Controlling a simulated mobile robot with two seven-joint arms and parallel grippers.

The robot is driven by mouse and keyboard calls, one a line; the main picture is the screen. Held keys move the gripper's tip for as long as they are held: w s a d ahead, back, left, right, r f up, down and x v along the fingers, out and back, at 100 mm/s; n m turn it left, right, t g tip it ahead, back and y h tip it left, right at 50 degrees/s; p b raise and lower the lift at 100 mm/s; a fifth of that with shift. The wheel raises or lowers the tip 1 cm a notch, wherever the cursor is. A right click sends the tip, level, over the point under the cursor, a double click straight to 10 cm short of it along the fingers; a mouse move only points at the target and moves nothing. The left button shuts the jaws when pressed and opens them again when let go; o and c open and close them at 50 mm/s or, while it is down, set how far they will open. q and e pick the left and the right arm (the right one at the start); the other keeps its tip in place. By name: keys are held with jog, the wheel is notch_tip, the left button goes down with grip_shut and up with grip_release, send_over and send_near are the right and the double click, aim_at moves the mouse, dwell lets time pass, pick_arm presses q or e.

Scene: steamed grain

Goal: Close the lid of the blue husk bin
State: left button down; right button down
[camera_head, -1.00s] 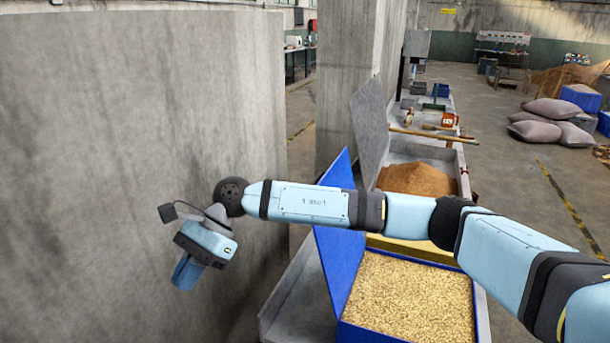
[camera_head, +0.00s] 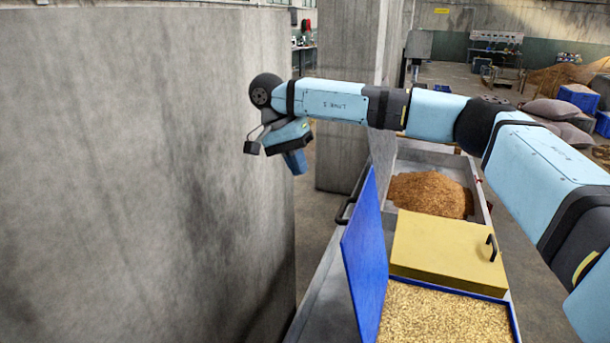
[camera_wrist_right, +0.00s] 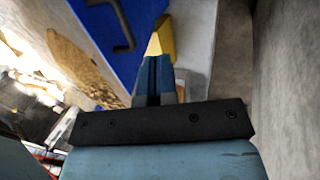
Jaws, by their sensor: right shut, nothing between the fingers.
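The blue husk bin (camera_head: 514,318) stands at the lower right of the head view, filled with pale husks (camera_head: 440,316). Its blue lid (camera_head: 364,262) stands open, nearly upright, along the bin's left side. The lid's black handle (camera_head: 345,208) sticks out on its outer, left face. My right gripper (camera_head: 296,163) is shut and empty, up and left of the lid and apart from it in the head view. In the right wrist view, the shut fingers (camera_wrist_right: 157,80) point toward the blue lid (camera_wrist_right: 130,60) and its handle (camera_wrist_right: 122,40). My left gripper is out of view.
A yellow lid (camera_head: 445,248) with a black handle lies shut just behind the blue bin. A grey open bin with brown grain (camera_head: 430,194) stands beyond it. A concrete wall (camera_head: 150,180) rises on the left, and a pillar (camera_head: 345,110) stands behind my right gripper.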

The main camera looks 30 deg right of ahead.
jog(key=s+d+f+p, duration=0.1)
jog(key=s+d+f, duration=0.3)
jog(key=s+f, duration=0.2)
jog(key=shift+d+f, duration=0.35)
jog(key=shift+f, duration=0.6)
